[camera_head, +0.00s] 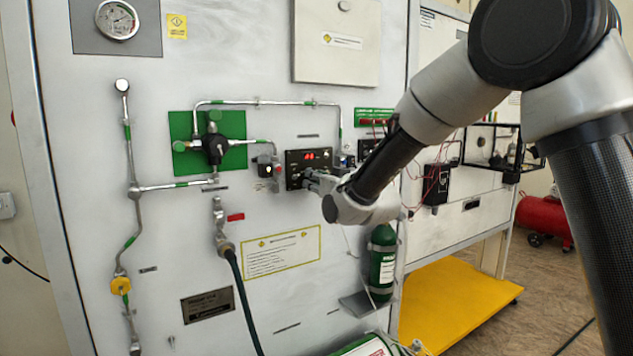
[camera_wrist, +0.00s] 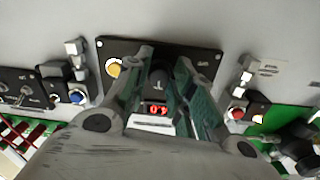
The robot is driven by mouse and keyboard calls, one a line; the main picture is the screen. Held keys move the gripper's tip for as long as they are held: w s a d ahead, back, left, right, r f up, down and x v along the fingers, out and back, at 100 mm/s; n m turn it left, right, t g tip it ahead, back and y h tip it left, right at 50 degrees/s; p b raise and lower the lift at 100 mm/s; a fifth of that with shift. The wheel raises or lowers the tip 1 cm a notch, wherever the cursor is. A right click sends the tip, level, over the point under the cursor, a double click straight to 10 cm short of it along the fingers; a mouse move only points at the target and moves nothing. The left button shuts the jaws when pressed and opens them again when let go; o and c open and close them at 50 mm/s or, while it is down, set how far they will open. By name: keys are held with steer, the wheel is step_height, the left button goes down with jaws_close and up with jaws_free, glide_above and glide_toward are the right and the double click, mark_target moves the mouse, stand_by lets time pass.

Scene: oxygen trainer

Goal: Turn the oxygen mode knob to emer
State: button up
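A black control panel (camera_head: 294,168) with a red lit display is on the white cabinet wall in the head view. The same panel shows in the wrist view (camera_wrist: 203,59), with the display (camera_wrist: 156,109) upside down. A dark knob (camera_wrist: 158,80), apparently the oxygen mode knob, sits on it. My gripper (camera_head: 311,181) is at the panel's lower right and hides part of it. In the wrist view my gripper (camera_wrist: 163,62) is open, with one finger on each side of the dark knob. I cannot tell whether either finger touches it. The knob's setting is not readable.
A yellow knob (camera_wrist: 113,67) is close beside one finger. Blue (camera_wrist: 76,96) and red (camera_wrist: 237,113) fittings flank the panel. A green valve plate (camera_head: 183,160) and pipes lie left; a green cylinder (camera_head: 382,266) stands below my arm.

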jaws_close()
steer(key=shift+m, duration=0.3)
steer(key=m, duration=1)
stand_by(0.5)
steer(key=o, duration=0.6)
jaws_free()
steer(key=shift+s, duration=0.1)
